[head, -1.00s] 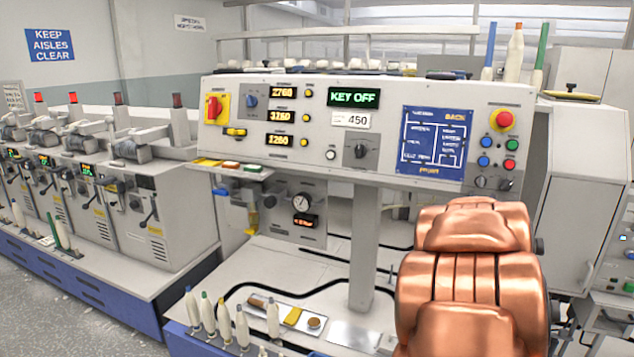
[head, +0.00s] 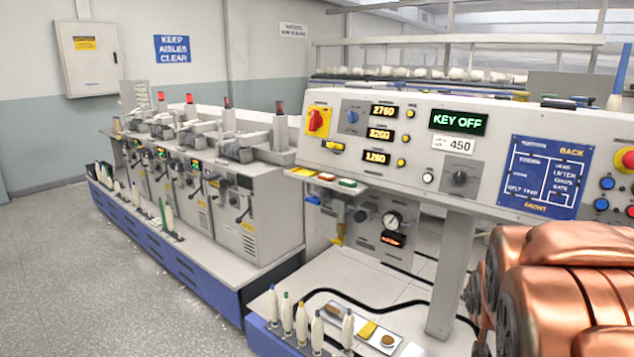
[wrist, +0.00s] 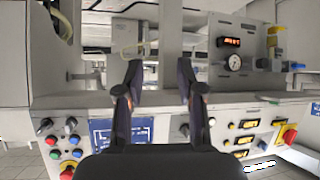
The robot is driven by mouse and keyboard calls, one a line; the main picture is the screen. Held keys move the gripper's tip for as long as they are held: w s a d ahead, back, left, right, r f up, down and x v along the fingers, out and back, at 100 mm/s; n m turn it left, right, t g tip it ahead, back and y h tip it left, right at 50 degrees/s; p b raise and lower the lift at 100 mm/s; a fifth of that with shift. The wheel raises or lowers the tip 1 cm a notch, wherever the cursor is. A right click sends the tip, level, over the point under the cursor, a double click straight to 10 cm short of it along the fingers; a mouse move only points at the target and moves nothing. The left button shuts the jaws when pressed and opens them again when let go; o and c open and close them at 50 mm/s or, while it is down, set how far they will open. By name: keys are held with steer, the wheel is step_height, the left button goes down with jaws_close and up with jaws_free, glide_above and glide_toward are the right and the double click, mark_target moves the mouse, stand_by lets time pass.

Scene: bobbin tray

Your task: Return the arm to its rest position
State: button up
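My gripper (wrist: 158,78) shows in the wrist view with its two dark fingers apart and nothing between them. The wrist view looks at the control panel (wrist: 275,110) upside down, with the gripper in front of it and apart from it as far as I can tell. In the head view my copper-coloured arm is folded at the lower right, and the gripper itself is not seen there.
The control panel (head: 400,150) with a KEY OFF display (head: 459,121) stands close by. Several bobbins (head: 302,322) stand at its base's front edge. A row of grey machines (head: 240,215) lies to the left. The grey floor (head: 70,270) at the far left is clear.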

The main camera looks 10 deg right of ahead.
steer(key=s+a+f+n+g+y+p, duration=0.15)
steer(key=s+a, duration=0.25)
steer(key=a, duration=0.5)
steer(key=s+a+f+n+g+y+p, duration=0.1)
steer(key=s+a+n+g+y, duration=0.15)
steer(key=s+a, duration=0.4)
steer(key=s+a+r+n+g+y+p, duration=0.1)
steer(key=s+a+g, duration=0.4)
steer(key=s+a, duration=0.7)
steer(key=s+n+y, duration=0.1)
steer(key=s+n, duration=0.1)
steer(key=s, duration=0.1)
steer(key=shift+s+r+g+y+p, duration=0.3)
steer(key=shift+g, duration=0.1)
